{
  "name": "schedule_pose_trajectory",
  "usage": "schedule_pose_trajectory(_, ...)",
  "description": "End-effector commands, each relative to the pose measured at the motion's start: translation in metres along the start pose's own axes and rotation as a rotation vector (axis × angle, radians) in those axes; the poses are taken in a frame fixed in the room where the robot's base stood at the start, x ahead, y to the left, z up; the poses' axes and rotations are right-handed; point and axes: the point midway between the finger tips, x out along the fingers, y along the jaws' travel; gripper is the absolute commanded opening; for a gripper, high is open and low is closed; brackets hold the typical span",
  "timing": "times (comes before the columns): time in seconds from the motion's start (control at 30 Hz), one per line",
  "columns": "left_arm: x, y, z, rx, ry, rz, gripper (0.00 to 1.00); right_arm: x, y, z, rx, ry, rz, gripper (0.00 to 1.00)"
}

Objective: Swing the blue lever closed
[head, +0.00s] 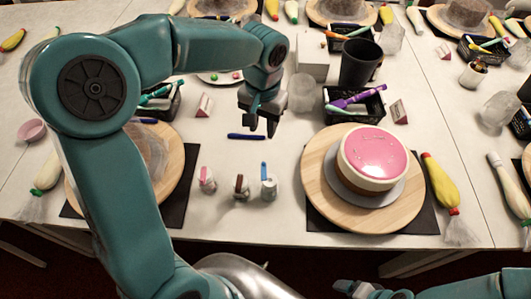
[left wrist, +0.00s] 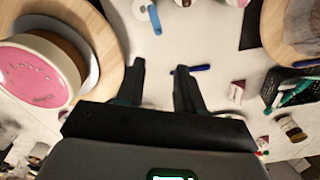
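The blue lever (head: 263,170) sits on top of the rightmost of three small pale jars on the table, pointing toward the far side. It also shows at the top edge of the left wrist view (left wrist: 154,18). Its jar (head: 269,187) stands upright between the two turntables. My left gripper (head: 261,128) is above the table, farther back than the jar and apart from the lever. Its two fingers (left wrist: 160,70) are spread with nothing between them. My right gripper (head: 362,289) is at the bottom edge, and its fingers are not clear.
Two neighbouring jars carry a pink lever (head: 203,172) and a brown lever (head: 239,182). A blue pen (head: 246,136) lies behind them. A pink cake (head: 376,155) stands on the wooden turntable (head: 322,202) to the right. A black cup (head: 359,64) and caddies stand behind.

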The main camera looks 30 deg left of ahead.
Motion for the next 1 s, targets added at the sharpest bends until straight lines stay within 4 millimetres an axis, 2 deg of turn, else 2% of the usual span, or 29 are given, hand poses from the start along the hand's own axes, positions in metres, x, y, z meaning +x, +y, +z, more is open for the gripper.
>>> schedule_pose_trajectory(0.3, 0.077, 0.001, 0.004, 0.000, -0.008, 0.000, 0.37, 0.000, 0.000, 0.000, 0.001, 0.000, 0.000, 0.83)
schedule_pose_trajectory(0.5, 0.117, 0.002, 0.003, 0.000, -0.006, 0.002, 0.37, -0.001, 0.000, 0.000, 0.000, 0.000, 0.000, 0.83)
schedule_pose_trajectory(0.7, 0.137, 0.003, 0.000, 0.000, -0.003, 0.001, 0.37, -0.001, 0.000, 0.000, 0.001, 0.000, 0.000, 0.83)
schedule_pose_trajectory(1.0, 0.140, 0.003, -0.002, -0.001, -0.001, 0.002, 0.37, -0.001, 0.000, 0.000, 0.000, 0.000, 0.000, 0.83)
